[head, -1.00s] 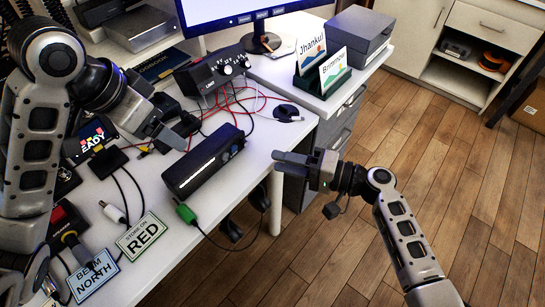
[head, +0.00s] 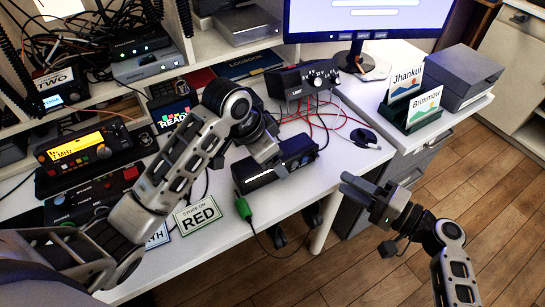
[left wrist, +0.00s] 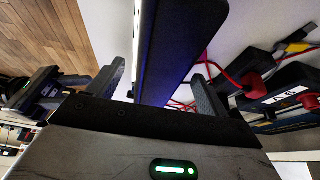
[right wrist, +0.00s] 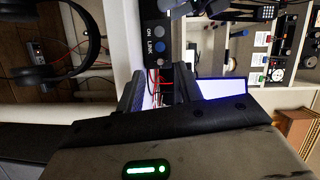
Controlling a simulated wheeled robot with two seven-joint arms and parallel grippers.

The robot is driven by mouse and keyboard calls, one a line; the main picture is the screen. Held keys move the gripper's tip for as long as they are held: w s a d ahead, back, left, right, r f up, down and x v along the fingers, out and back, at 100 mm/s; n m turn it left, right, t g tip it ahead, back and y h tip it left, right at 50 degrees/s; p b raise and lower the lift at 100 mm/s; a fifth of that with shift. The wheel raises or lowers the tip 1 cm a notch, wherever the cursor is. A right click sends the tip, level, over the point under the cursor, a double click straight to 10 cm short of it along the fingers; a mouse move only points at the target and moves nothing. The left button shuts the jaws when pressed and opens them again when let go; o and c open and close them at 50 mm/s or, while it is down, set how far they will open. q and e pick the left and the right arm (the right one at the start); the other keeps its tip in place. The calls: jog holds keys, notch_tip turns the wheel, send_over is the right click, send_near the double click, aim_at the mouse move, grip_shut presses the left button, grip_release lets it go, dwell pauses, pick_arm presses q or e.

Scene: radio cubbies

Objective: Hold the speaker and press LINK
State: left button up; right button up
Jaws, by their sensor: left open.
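The speaker (head: 262,176) is a long black box near the front edge of the white desk. My left gripper (head: 272,158) is over it in the head view. In the left wrist view the speaker (left wrist: 172,50) lies between the parted fingers of my left gripper (left wrist: 160,88); contact cannot be told. My right gripper (head: 358,190) is in the air right of the desk edge, apart from the speaker, with a narrow gap between its fingers. In the right wrist view a dark panel (right wrist: 155,20) has small buttons marked ON and LINK; the LINK button (right wrist: 159,47) is blue.
A black box with knobs (head: 305,80) and red cables stands behind the speaker. A card holder (head: 410,118) stands at the right. Open floor lies below my right gripper.

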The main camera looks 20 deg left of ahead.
pick_arm(q)
jog(key=shift+x, duration=1.1)
jog(key=c, duration=1.3)
jog(key=shift+c, duration=0.3)
pick_arm(e)
grip_shut()
